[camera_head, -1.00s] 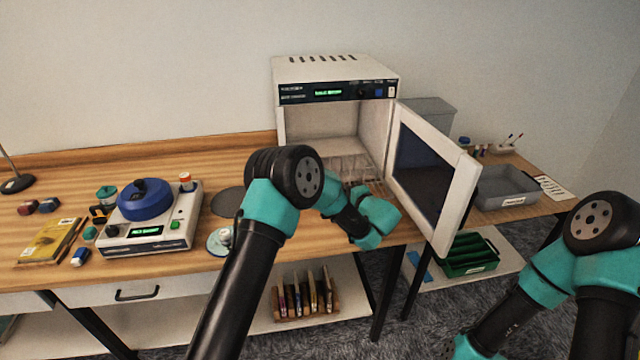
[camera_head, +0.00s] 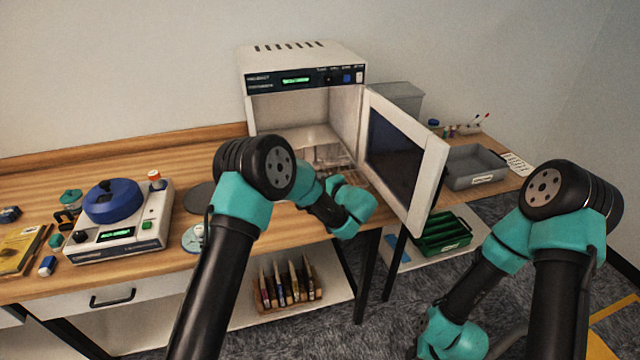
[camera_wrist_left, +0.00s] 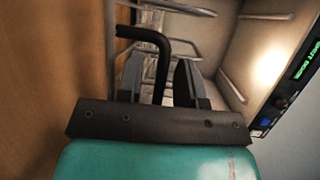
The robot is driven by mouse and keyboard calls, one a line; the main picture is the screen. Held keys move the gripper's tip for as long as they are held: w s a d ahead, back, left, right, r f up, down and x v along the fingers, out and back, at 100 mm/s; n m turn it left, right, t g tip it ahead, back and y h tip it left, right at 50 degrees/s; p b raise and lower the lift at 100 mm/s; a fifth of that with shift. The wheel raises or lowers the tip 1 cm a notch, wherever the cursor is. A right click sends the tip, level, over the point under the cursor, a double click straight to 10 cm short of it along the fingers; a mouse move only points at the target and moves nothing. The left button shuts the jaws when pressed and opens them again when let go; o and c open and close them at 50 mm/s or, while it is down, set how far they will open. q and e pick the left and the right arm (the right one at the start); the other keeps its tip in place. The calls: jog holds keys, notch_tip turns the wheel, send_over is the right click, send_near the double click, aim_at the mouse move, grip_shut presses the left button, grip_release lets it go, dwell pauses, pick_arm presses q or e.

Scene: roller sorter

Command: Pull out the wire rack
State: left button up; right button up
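The white oven (camera_head: 262,100) stands open on the bench, its door (camera_head: 405,165) swung out to the right. The wire rack (camera_head: 332,157) is low inside the chamber, partly hidden by my left arm; its wires also show in the left wrist view (camera_wrist_left: 180,9). A black bent handle (camera_wrist_left: 146,37), seemingly the rack's, runs between the fingers of my left gripper (camera_wrist_left: 158,62). The fingers stand apart, with gaps either side of the handle. In the head view the left fingers are hidden behind the wrist. My right arm is at the lower right, its fingers out of view.
The open door is close right of my left wrist. A centrifuge-like device with a blue lid (camera_head: 112,200) stands on the bench left of my left arm. A grey tray (camera_head: 474,168) is right of the door. A green crate (camera_head: 443,232) sits on the lower shelf.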

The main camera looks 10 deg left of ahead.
pick_arm(q)
jog(key=v, duration=1.7)
jog(key=shift+s+r, duration=0.15)
